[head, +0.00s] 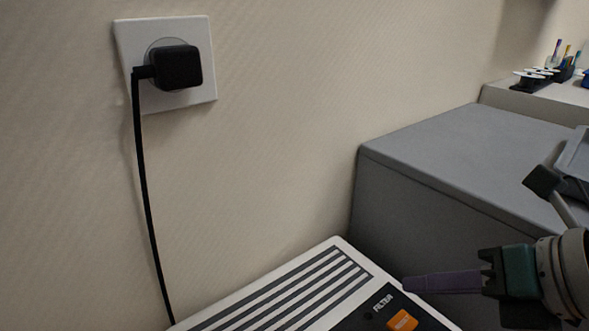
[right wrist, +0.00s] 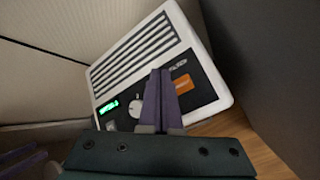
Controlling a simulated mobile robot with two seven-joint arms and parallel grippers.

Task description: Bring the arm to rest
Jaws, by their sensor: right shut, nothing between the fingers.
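My right gripper (head: 405,284) comes in from the right in the head view, above the front right part of a white device. Its purple fingers lie together, shut and empty; they also show in the right wrist view (right wrist: 160,72). The white device (head: 352,250) has dark vent slots, a black panel marked FILTER and an orange button (head: 402,321). The right wrist view shows the device (right wrist: 178,17) with a green display (right wrist: 109,106) and a pale knob (right wrist: 135,108). I cannot tell whether the fingers touch the device.
A black plug (head: 178,67) sits in the white wall socket (head: 127,35), its cord (head: 146,190) hanging down behind the device. A grey cabinet (head: 450,150) stands at the right. A shelf (head: 510,97) with small items is behind it. Wooden floor or tabletop (right wrist: 255,140) shows beside the device.

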